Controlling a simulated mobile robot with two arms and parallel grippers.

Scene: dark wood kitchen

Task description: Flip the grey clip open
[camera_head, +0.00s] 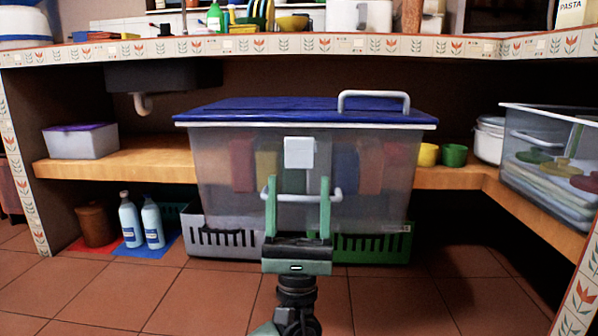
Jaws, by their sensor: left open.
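The light grey clip (299,152) is a small, pale, squarish piece at the top middle of the front of a translucent storage box (215,165). The box has a blue lid (265,109) on it. My left gripper (298,181) points up and forward from the bottom middle, its two green fingers apart with nothing between their tips. In the picture the fingertips are just below the clip, one to each side. I cannot tell whether they touch the box. A pale bar handle (298,198) shows across the box front, partly hidden by the fingers. My right gripper is not in view.
A pale loop handle (374,95) stands on the lid's right. Green (365,250) and grey (235,245) crates are below the box. Blue bottles (131,222) stand at left. The tiled counter edge (320,46) runs overhead. Tiled floor in front is clear.

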